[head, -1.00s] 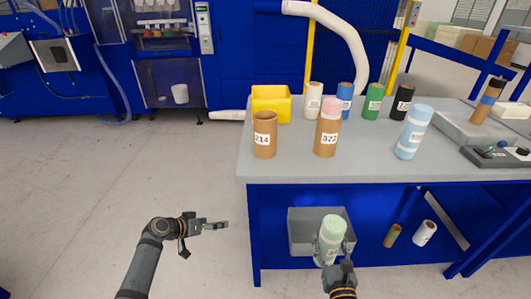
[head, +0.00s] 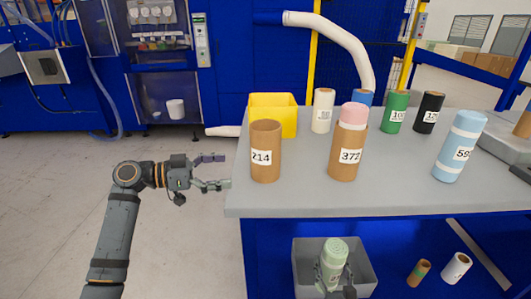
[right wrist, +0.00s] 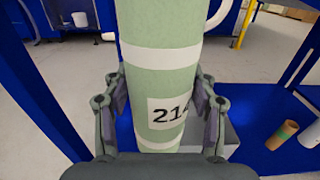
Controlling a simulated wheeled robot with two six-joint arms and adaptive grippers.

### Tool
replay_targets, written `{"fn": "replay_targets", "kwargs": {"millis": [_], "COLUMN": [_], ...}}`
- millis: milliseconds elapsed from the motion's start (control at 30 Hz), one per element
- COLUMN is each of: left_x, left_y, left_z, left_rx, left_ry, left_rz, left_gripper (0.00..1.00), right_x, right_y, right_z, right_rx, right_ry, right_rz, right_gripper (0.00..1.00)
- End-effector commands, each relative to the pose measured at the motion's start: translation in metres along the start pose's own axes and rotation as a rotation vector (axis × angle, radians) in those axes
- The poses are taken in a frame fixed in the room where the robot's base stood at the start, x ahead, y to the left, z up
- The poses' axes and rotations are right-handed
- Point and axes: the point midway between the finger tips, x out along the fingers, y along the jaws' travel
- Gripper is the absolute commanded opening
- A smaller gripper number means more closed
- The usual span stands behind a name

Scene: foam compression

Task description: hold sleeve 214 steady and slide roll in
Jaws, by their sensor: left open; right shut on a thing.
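The brown cardboard sleeve 214 (head: 265,152) stands upright near the left edge of the grey table. My left gripper (head: 226,172) is open and empty, just left of the table edge and of the sleeve, not touching it. The light green foam roll (head: 333,262) is in my right gripper (head: 338,280), low in front of the table in the head view. In the right wrist view the roll (right wrist: 160,70) carries white bands and a label that reads 21 with its last digit partly hidden. The right fingers (right wrist: 165,112) are shut on both its sides.
Sleeve 372 (head: 347,145), with a pink roll in it, stands right of sleeve 214. A yellow bin (head: 273,112) is behind. Several rolls line the table's back, and a blue roll 59 (head: 461,146) stands right. A grey bin (head: 364,265) is below.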

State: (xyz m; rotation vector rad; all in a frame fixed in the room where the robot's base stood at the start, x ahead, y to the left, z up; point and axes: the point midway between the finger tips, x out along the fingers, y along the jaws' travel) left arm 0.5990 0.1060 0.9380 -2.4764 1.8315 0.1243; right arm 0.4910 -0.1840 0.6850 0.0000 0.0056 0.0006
Motion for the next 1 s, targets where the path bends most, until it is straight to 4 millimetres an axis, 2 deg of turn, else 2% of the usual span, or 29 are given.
{"fn": "replay_targets", "kwargs": {"millis": [167,467,533,700,1000], "left_x": [0.009,0.058,0.070,0.090,0.100], "left_y": [0.000,0.000,0.000,-0.001,-0.001], "left_z": [-0.002,-0.003,0.003,0.003,0.001], "left_rx": [-0.002,-0.005,-0.003,-0.003,-0.002], "left_ry": [0.001,0.003,0.003,0.001,-0.001], "left_rz": [0.000,0.000,0.000,-0.001,-0.003], "left_gripper": [1.00,1.00,1.00,1.00,1.00], "right_x": [0.000,0.000,0.000,0.000,0.000], "right_y": [0.000,0.000,0.000,0.000,0.000], "right_z": [0.005,0.023,0.015,0.007,0.005], "right_rx": [0.000,0.000,0.000,0.000,0.000], "right_ry": [0.000,0.000,0.000,0.000,-0.001], "right_rz": [0.000,0.000,0.000,0.000,0.000], "right_gripper": [0.26,0.26,0.26,0.26,0.26]}}
